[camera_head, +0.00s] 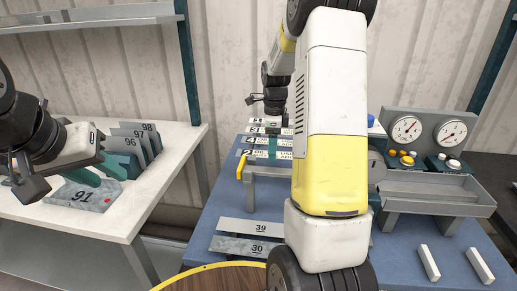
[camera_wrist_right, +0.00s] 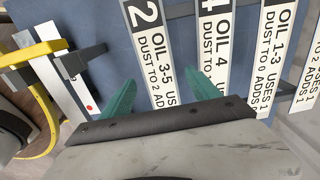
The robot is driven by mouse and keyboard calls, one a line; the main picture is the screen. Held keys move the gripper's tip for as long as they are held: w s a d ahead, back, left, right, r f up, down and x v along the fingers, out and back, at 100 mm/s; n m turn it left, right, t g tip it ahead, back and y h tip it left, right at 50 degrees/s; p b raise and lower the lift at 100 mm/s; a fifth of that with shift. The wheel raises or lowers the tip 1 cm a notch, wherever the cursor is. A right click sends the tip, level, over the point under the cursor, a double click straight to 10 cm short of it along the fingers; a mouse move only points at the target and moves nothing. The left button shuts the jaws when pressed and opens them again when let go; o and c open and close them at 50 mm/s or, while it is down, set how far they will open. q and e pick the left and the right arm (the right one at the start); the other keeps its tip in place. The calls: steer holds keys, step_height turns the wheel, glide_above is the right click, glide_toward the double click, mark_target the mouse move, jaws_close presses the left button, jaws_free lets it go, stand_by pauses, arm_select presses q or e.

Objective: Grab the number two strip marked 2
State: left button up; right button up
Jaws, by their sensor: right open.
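The white strip marked 2 (camera_wrist_right: 152,55) lies at the left of a row of strips in the right wrist view. In the head view, the 2 strip (camera_head: 257,154) is the nearest of the row. My right gripper (camera_wrist_right: 161,78) is open, with its green fingers apart over the row. The 2 strip shows between the fingertips, and the strip marked 4 (camera_wrist_right: 212,50) is by the right finger. I cannot tell whether either finger touches a strip. My left gripper (camera_head: 98,172) looks open above the plate marked 91 (camera_head: 82,196) on the white table.
Plates 96, 97 and 98 (camera_head: 136,136) stand in a rack behind my left gripper. Plates 39 (camera_head: 252,227) and 30 (camera_head: 245,246) lie on the blue table. A yellow handle (camera_head: 241,168) is beside the strips. A gauge panel (camera_head: 430,129) and grey tray stand right.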

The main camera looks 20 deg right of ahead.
steer(key=c, duration=1.5)
steer(key=shift+r, duration=0.1)
